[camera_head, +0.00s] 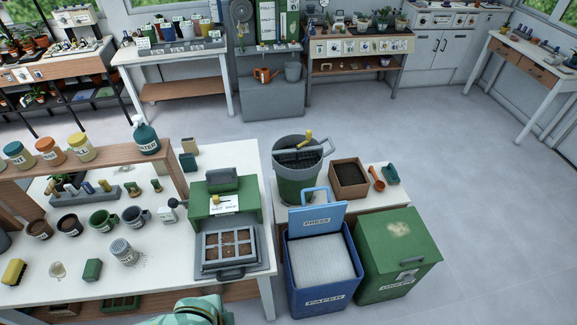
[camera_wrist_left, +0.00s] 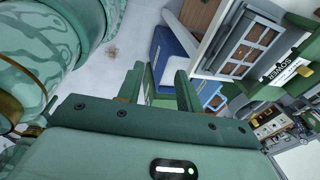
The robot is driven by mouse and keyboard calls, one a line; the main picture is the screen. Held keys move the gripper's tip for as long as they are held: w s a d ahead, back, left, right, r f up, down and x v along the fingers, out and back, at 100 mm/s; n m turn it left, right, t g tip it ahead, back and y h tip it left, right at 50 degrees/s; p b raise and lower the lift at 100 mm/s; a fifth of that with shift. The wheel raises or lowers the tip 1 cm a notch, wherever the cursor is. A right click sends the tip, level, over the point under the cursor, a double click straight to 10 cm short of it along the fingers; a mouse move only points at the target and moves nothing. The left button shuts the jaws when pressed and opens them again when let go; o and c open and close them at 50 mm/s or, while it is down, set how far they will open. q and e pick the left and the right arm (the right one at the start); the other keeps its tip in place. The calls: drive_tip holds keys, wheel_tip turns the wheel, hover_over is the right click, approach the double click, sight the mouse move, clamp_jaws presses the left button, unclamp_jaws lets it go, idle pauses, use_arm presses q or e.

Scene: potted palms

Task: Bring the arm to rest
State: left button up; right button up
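My left gripper (camera_wrist_left: 159,76) shows in the left wrist view. Its two green fingers stand apart, with nothing held between them. Beyond the fingers are a blue bin (camera_wrist_left: 172,45) and part of a green surface. The seed tray (camera_wrist_left: 244,48) of the sowing station lies to the right of the fingers, apart from them. In the head view only a pale green part of my own arm shows at the bottom edge, in front of the white bench; no fingers show there. My right gripper is in neither view.
The white bench (camera_head: 150,270) holds pots, mugs, jars and a green sowing station (camera_head: 222,205). The floor (camera_head: 490,210) on the right is clear.

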use_arm(q)
drive_tip(key=w+a+f+n+t+b, duration=0.2)
drive_tip(key=w+a+f+n+b, duration=0.25)
drive_tip(key=f, duration=0.55)
drive_tip(key=s+a+f+n+b, duration=0.1)
drive_tip(key=a+f+b, duration=0.2)
drive_tip(key=f, duration=0.5)
drive_tip(key=a+f+n+b, duration=0.1)
drive_tip(key=a+f+b, duration=0.25)
drive_tip(key=f, duration=0.45)
drive_tip(key=s+d+f+n+g+b, duration=0.1)
drive_tip(key=s+f+n+g+b, duration=0.1)
drive_tip(key=s+f+b, duration=0.4)
drive_tip(key=s+d+f+n+g+b, duration=0.1)
drive_tip(key=s+f+n+b, duration=0.2)
drive_tip(key=s+f, duration=1.1)
drive_tip(key=s+b, duration=0.3)
drive_tip(key=s, duration=0.2)
drive_tip(key=shift+d+g+y, duration=0.3)
drive_tip(key=shift+d+g, duration=0.1)
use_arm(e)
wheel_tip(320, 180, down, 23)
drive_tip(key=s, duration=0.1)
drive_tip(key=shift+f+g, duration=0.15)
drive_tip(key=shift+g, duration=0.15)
